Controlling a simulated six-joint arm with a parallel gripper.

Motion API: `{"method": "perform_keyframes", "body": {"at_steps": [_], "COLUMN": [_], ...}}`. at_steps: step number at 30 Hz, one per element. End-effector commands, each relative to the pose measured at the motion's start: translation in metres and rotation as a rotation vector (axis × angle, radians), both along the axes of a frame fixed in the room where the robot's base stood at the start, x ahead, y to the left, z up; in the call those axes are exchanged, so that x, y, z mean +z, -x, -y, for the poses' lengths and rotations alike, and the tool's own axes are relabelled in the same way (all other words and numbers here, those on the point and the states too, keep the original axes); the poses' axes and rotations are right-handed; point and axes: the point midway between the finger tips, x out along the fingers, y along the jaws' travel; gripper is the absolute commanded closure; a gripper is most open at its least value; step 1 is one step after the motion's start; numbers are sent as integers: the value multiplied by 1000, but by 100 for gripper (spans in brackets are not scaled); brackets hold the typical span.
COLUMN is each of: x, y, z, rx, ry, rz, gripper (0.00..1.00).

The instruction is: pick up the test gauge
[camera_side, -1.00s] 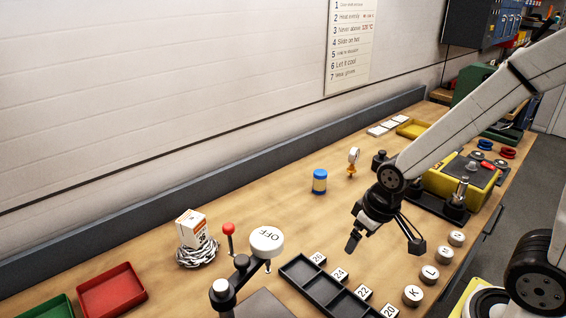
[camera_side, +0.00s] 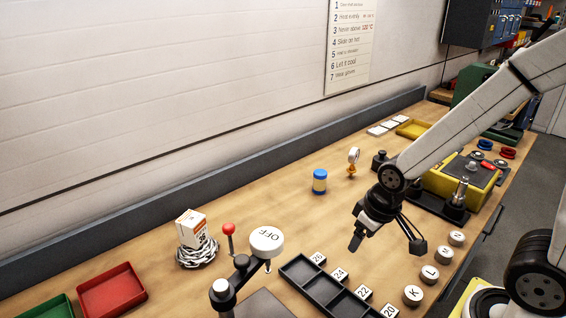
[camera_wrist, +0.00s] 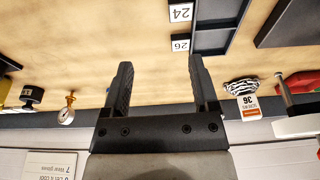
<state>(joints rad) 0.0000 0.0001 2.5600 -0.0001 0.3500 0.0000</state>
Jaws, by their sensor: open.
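The test gauge (camera_side: 353,157) has a small white round dial on a brass-orange foot. It stands upright on the bench left of my arm in the side view, behind the gripper. In the wrist view the gauge (camera_wrist: 67,112) appears at the left, upside down, well outside the jaws. My gripper (camera_side: 387,243) is open and empty above the bench, right of the gauge and apart from it. In the wrist view its two fingers (camera_wrist: 160,80) are spread with only bare bench between them.
A black compartment tray (camera_side: 323,289) with number tags lies in front. Round lettered knobs (camera_side: 412,295) line the front edge. Bench around the gauge's front is clear.

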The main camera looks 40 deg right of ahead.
Motion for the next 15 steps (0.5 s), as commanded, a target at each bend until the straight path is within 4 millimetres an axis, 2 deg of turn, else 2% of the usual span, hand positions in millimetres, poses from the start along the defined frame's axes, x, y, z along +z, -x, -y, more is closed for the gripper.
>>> {"method": "perform_keyframes", "body": {"at_steps": [8,11,15], "x": [1,2,6], "y": [-3,-10,-31], "z": [1,4,12], "rx": [-7,-26,-89], "ry": [-1,-1,-1], "rz": [1,0,-1], "gripper": [24,24,24]}}
